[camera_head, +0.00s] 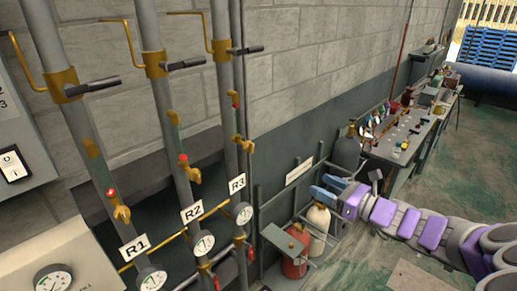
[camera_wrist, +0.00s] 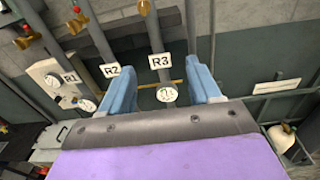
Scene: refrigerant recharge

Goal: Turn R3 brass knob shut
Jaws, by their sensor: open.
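The R3 pipe carries a white R3 label (camera_head: 237,184), also seen in the wrist view (camera_wrist: 160,61). Above the label is the brass knob (camera_head: 247,146) on the R3 pipe; in the wrist view it sits near the top edge (camera_wrist: 145,8). A round gauge (camera_head: 242,213) is below the label. My gripper (camera_head: 328,188) is open and empty, to the right of and lower than the knob in the head view. In the wrist view its blue fingers (camera_wrist: 160,67) stand apart, with the R3 label and gauge seen between them. The fingers appear clear of the knob.
Pipes labelled R1 (camera_head: 134,246) and R2 (camera_head: 192,211) stand to the left with their own brass valves. Long lever handles jut from the pipes above. A red cylinder (camera_head: 293,266) and a cream cylinder (camera_head: 318,218) stand below my gripper. A cluttered bench (camera_head: 405,140) is behind.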

